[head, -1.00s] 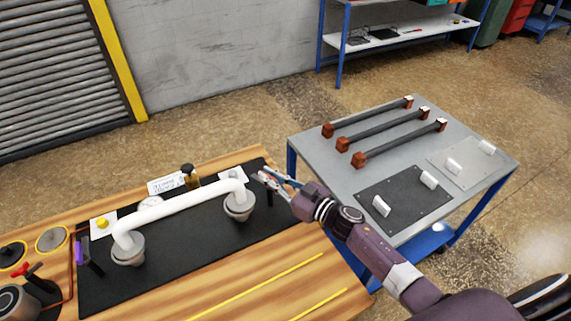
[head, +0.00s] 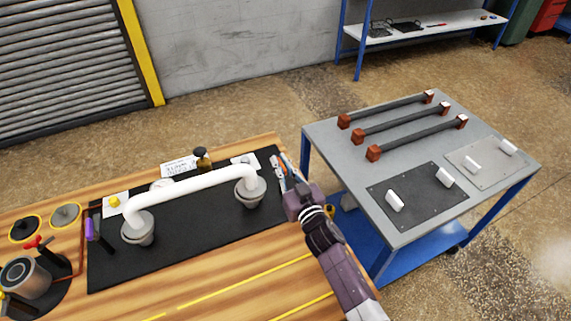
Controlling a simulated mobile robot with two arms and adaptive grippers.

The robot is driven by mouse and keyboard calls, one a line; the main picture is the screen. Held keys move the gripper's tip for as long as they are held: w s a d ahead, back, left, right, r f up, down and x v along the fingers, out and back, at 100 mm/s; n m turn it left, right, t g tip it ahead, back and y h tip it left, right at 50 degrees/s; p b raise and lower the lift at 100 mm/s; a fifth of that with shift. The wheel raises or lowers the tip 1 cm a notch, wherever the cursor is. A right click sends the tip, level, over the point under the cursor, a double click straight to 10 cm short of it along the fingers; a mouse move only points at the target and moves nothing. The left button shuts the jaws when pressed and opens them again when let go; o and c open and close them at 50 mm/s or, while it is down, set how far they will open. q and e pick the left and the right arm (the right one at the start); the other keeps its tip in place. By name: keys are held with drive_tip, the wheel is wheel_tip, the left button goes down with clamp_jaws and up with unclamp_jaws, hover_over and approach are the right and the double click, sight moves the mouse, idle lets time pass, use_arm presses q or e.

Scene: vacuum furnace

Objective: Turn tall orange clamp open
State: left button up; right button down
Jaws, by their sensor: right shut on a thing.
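My right gripper (head: 280,172) is at the right end of the black mat (head: 200,240), just right of the pipe's right fitting. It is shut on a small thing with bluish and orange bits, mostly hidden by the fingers. I cannot tell whether this is the tall orange clamp, and no other tall orange clamp shows clearly. A white curved pipe (head: 190,190) spans two grey round fittings, the left fitting (head: 138,230) and the right fitting (head: 250,192). My left gripper is not in view.
A grey cart (head: 330,150) to the right holds three dark bars with red-orange ends and two plates. A brown bottle (head: 202,160) stands behind the pipe. A red-handled valve (head: 38,243) is at the left. The front wooden bench top (head: 220,290) is mostly clear.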

drive_tip(key=c, duration=2)
unclamp_jaws()
drive_tip(key=v, duration=1.2)
